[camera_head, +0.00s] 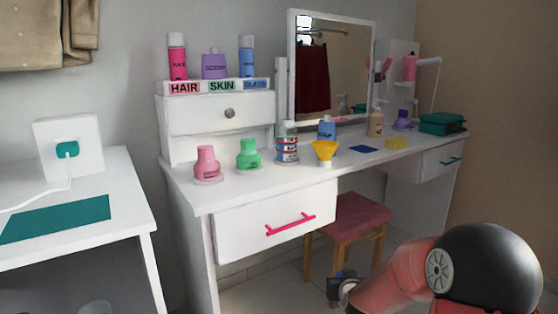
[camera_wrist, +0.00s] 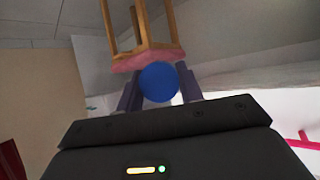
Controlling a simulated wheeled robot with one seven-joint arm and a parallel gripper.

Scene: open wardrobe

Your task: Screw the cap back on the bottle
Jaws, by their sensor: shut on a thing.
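My gripper (camera_wrist: 159,84) is shut on a round blue cap (camera_wrist: 157,82), seen between its two fingers in the wrist view. In the head view my gripper (camera_head: 343,286) hangs low in front of the vanity, beside the stool and below the tabletop; the cap is not clear there. A small blue bottle (camera_head: 326,130) stands upright on the vanity top in front of the mirror, apart from my gripper. I cannot tell whether its top is bare or which bottle the cap fits.
The white vanity (camera_head: 235,188) holds a pink bottle (camera_head: 206,163), a green bottle (camera_head: 248,154), a striped stack (camera_head: 287,148) and a yellow funnel-shaped thing (camera_head: 324,151). The pink-seated stool (camera_head: 350,217) stands below, near my gripper. A pink drawer handle (camera_head: 290,225) juts from the front.

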